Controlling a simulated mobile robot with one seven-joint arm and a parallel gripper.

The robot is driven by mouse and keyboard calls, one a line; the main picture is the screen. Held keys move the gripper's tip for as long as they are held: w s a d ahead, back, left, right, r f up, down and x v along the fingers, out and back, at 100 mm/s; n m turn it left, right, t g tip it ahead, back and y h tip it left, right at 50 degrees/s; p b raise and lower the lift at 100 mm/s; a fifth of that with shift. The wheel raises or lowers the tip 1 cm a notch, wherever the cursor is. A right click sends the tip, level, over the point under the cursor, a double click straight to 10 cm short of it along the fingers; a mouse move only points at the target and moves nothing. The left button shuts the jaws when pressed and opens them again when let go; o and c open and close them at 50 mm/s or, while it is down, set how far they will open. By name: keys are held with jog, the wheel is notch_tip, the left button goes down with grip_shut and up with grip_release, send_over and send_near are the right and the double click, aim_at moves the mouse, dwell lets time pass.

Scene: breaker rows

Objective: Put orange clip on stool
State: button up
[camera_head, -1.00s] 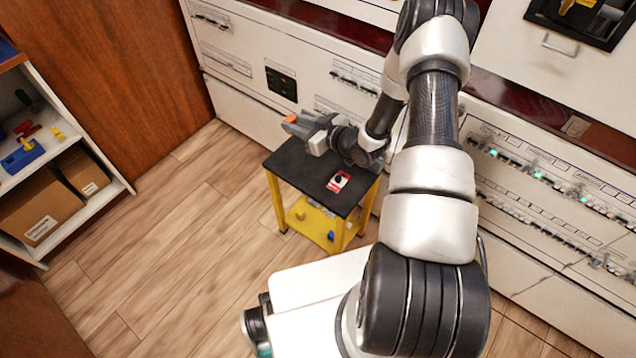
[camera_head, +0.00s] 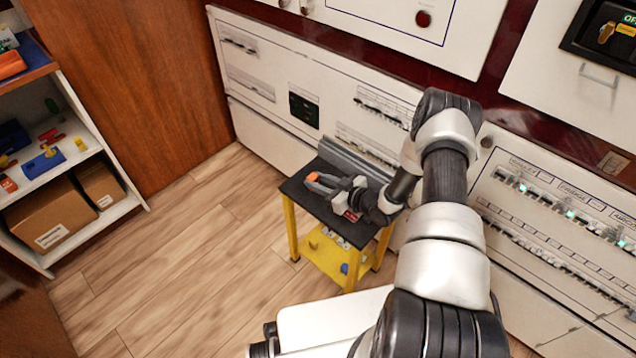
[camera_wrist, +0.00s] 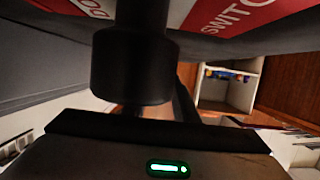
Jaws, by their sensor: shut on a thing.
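The stool (camera_head: 294,192) has a black top, yellow legs and a yellow lower shelf; it stands against the white cabinets. My gripper (camera_head: 318,183) is low over the left part of the black top, jaws shut, pointing left. A small orange piece, the orange clip (camera_head: 313,177), shows at its fingertips. I cannot tell whether the clip touches the top. A red and white tag (camera_head: 351,215) lies on the stool top, partly hidden by my arm.
White breaker cabinets (camera_head: 270,75) run behind the stool. A grey bar-like shape (camera_head: 350,160) is at the stool's back edge. A few small things, one blue (camera_head: 345,268), are on the lower shelf. A shelf unit (camera_head: 130,200) stands left. Wooden floor between is clear.

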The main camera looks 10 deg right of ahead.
jog(key=shift+f, duration=0.1)
jog(key=o, duration=1.1)
jog(key=shift+c, duration=0.2)
